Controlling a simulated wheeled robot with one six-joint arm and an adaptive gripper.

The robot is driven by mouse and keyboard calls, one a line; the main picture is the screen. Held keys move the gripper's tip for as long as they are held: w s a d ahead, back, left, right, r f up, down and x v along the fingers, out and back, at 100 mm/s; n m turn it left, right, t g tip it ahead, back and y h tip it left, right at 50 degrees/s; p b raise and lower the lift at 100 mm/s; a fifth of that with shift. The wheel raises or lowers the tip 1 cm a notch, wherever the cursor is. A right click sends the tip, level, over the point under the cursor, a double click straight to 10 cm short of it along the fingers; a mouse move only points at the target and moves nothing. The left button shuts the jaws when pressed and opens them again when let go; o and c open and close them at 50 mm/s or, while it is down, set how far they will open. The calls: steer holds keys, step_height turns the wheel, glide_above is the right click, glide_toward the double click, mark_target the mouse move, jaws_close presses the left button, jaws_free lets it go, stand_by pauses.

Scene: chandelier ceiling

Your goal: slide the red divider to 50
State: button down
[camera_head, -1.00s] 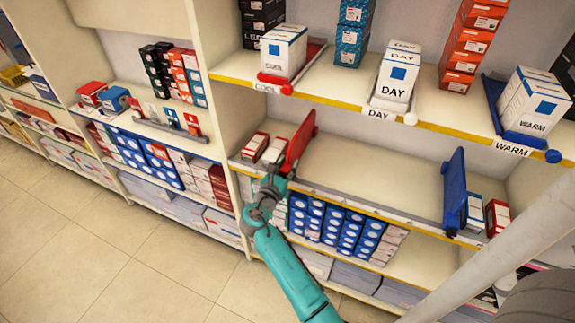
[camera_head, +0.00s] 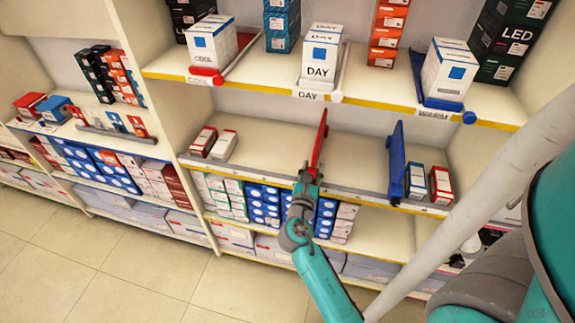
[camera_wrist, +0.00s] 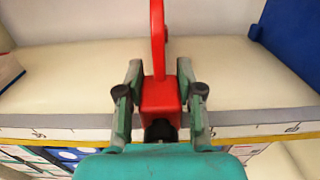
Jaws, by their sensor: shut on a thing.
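The red divider (camera_head: 320,140) stands upright on the middle shelf (camera_head: 260,160), about midway along it. My gripper (camera_head: 308,176) is at the divider's front end, at the shelf's front edge. In the wrist view the two fingers of my gripper (camera_wrist: 160,98) are shut on the red block at the base of the divider (camera_wrist: 158,45), one on each side. The front edge carries a pale strip with marks (camera_wrist: 60,134). Its numbers are too small or oblique to read, and my gripper hides the part directly beneath the divider.
A blue divider (camera_head: 396,165) stands to the right, with a blue box (camera_head: 414,182) and a red box (camera_head: 440,185) beyond it. Two small boxes (camera_head: 213,144) stand at the shelf's left end. The shelf is clear between them and the red divider, and between both dividers.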

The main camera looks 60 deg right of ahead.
steer(key=shift+s+d, duration=0.3)
steer(key=shift+s, duration=0.55)
steer(key=shift+s+d, duration=0.3)
steer(key=shift+s, duration=0.5)
steer(key=shift+s+d, duration=0.3)
steer(key=shift+s, duration=0.55)
steer(key=c, duration=0.7)
jaws_free()
steer(key=v, duration=1.2)
